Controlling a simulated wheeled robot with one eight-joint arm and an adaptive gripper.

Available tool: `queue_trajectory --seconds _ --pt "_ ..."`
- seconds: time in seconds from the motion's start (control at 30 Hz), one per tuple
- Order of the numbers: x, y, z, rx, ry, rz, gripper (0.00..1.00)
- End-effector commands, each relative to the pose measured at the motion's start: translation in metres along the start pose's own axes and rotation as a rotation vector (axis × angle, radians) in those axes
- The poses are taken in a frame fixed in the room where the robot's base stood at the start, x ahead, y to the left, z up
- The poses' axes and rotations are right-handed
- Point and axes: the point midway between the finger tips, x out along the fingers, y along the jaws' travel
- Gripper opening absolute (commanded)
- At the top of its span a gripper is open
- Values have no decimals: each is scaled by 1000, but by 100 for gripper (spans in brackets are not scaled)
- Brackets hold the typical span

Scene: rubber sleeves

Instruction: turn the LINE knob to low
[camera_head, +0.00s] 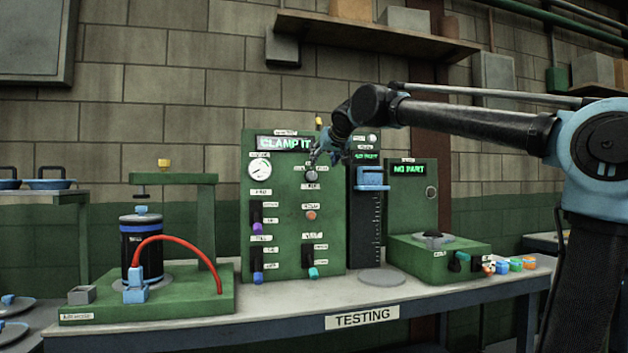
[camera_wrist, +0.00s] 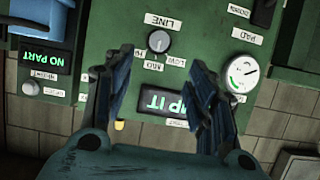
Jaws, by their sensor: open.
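The LINE knob (camera_wrist: 159,41) is a round grey dial on the green panel (camera_wrist: 205,22). In the wrist view, which is upside down, the LINE label lies above it, with LOW and MID labels below it and a partly hidden label to its left. Its white pointer mark faces the lower part of the dial; I cannot tell exactly which label it meets. In the head view the knob (camera_head: 311,175) is in the panel's upper middle. My gripper (camera_wrist: 165,62) is open and empty, its fingers on either side of the knob in view, apart from it as far as I can tell.
A pressure gauge (camera_wrist: 240,73) sits beside the knob, and a lit CLAMP IT display (camera_head: 284,143) above it. Several levers line the panel's lower part. A dark column with a blue slider (camera_head: 372,180) stands close on the right. The table front (camera_head: 290,313) is clear.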

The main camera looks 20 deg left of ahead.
Motion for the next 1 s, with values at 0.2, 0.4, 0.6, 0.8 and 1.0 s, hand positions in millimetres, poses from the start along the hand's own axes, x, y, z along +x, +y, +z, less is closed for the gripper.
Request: queue_trajectory --seconds 0.2,0.4,0.6,0.8,1.0 --pt "40 1 0 1 -1 2 52" --pt "74 1 0 1 -1 2 52" --pt "106 2 0 1 -1 2 52" --pt "133 1 1 1 -2 2 52" --pt "146 2 1 1 -1 2 52"
